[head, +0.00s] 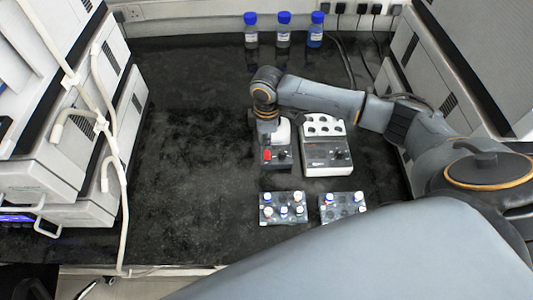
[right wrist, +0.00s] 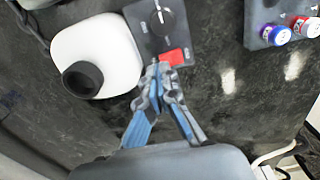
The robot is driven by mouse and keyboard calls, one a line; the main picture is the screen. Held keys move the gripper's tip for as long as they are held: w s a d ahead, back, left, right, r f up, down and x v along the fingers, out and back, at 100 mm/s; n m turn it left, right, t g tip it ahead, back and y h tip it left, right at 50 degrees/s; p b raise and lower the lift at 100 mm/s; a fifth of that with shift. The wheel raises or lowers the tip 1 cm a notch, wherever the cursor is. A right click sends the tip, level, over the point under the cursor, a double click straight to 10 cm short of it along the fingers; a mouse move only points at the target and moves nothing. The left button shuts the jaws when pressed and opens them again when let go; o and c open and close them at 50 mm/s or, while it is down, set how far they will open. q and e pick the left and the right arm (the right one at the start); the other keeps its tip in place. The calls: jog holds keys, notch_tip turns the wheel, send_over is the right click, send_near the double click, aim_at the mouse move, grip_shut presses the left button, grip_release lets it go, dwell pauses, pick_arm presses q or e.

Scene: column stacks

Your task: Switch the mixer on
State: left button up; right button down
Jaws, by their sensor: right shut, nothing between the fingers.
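The mixer (head: 282,133) stands on the dark bench, with a white body and a dark front panel. In the right wrist view its white body with a black round cup (right wrist: 82,80) is at upper left. Its panel carries a black knob (right wrist: 163,20) and a red switch (right wrist: 174,57), which also shows in the head view (head: 267,155). My right gripper (right wrist: 160,72) is shut and empty, its fingertips right beside the red switch. I cannot tell whether they touch it. In the head view my right wrist is above the mixer and hides part of it. My left gripper is not in view.
A white device with tube holes (head: 326,155) stands close to the mixer's right. Two racks (head: 268,217) (head: 328,216) with capped vials are in front. Several blue-capped bottles (head: 284,38) stand at the back. The bench left of the mixer is clear.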

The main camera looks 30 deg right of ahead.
dwell(0.4)
jog(key=shift+f+b, duration=0.4)
jog(key=shift+f, duration=0.75)
dwell(0.4)
notch_tip(320, 180, up, 5)
jog(key=p, duration=0.6)
dwell(0.5)
